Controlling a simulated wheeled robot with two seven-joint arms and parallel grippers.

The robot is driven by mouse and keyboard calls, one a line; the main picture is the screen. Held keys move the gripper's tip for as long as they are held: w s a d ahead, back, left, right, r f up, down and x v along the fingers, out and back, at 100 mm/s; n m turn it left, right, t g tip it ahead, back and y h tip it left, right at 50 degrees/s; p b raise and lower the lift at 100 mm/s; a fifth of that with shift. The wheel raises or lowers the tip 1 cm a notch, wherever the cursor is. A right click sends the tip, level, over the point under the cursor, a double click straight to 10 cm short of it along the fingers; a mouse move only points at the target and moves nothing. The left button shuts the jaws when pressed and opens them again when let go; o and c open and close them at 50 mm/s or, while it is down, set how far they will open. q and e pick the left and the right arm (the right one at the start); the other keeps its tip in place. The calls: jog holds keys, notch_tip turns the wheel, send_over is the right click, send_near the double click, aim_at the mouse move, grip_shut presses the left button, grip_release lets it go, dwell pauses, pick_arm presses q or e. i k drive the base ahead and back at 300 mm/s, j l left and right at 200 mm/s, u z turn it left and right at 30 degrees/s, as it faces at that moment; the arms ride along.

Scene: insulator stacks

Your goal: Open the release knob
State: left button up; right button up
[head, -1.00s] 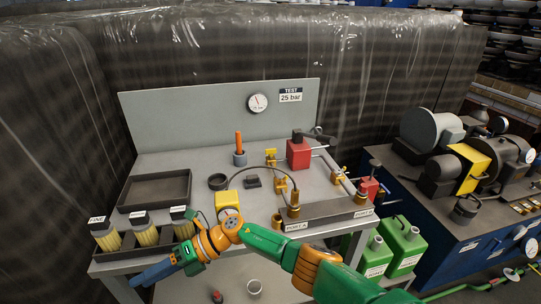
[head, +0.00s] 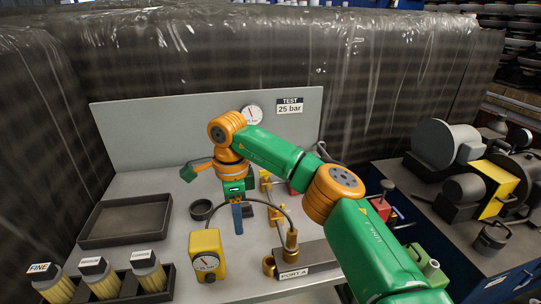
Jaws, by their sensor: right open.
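My right arm reaches in from the lower right across the bench. Its gripper (head: 237,218) points down over the middle of the bench, just behind the yellow gauge box and left of the brass valves; it holds nothing that I can see. The red pump block (head: 294,188) is mostly hidden behind my arm, with only a sliver showing. A smaller red block (head: 383,208) with a dark knob on top (head: 387,186) shows right of my arm. I cannot tell which part is the release knob. My left gripper is out of view.
A yellow gauge box (head: 207,256), a dark ring (head: 201,209) and a brass fitting with a hose (head: 291,241) stand near the gripper. An empty dark tray (head: 126,221) lies left. Brushes (head: 103,280) fill a front-left holder. The back panel (head: 150,135) bounds the bench.

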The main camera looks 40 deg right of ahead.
aim_at(265, 174)
jog(key=i+l, duration=0.2)
jog(key=l, duration=0.2)
jog(key=i+l, duration=0.45)
jog(key=l, duration=0.3)
